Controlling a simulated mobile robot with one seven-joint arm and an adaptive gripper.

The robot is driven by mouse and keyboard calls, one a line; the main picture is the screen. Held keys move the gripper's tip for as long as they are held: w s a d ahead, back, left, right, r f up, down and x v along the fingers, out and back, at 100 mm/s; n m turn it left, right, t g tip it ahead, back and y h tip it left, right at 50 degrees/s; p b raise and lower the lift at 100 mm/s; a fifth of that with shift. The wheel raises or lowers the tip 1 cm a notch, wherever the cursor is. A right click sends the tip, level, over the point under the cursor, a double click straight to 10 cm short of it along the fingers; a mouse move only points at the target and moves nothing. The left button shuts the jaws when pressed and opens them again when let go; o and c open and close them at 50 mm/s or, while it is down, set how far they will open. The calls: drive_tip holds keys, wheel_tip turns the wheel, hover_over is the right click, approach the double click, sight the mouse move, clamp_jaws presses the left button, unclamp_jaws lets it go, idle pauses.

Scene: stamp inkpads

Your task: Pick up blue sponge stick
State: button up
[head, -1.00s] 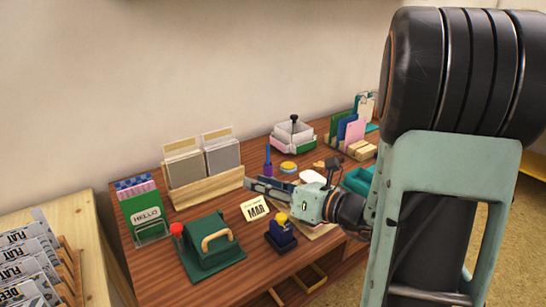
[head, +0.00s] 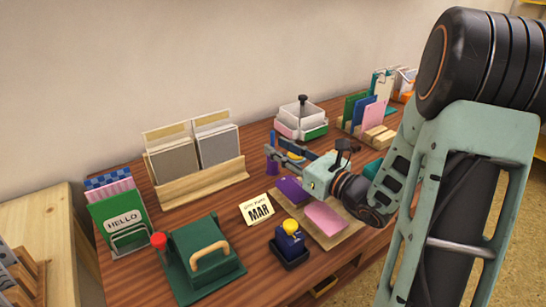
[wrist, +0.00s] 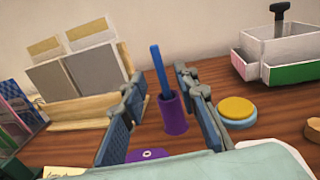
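The blue sponge stick (wrist: 158,72) stands upright with a slight lean in a purple holder (wrist: 174,114) in the wrist view. In the head view the stick's tip (head: 272,138) shows above my gripper's fingers, and part of the purple holder (head: 271,168) shows below them. My gripper (wrist: 157,88) is open and empty, with one finger on either side of the stick in the wrist view. It appears short of the stick, not touching it. It also shows in the head view (head: 275,152). The stick's lower end is hidden in the holder.
A yellow round pad (wrist: 237,108) is right of the holder. A wooden card rack (head: 205,183) stands left, a white-and-green box (head: 302,134) behind. Purple (head: 291,190) and pink (head: 326,217) pads, a MAR card (head: 257,209) and a blue stamp (head: 290,240) lie nearer.

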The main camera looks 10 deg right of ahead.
sight(272, 143)
drive_tip(key=x, duration=0.3)
drive_tip(key=shift+w+f, duration=0.1)
drive_tip(key=shift+w, duration=0.05)
drive_tip(key=shift+c, duration=0.3)
clamp_jaws()
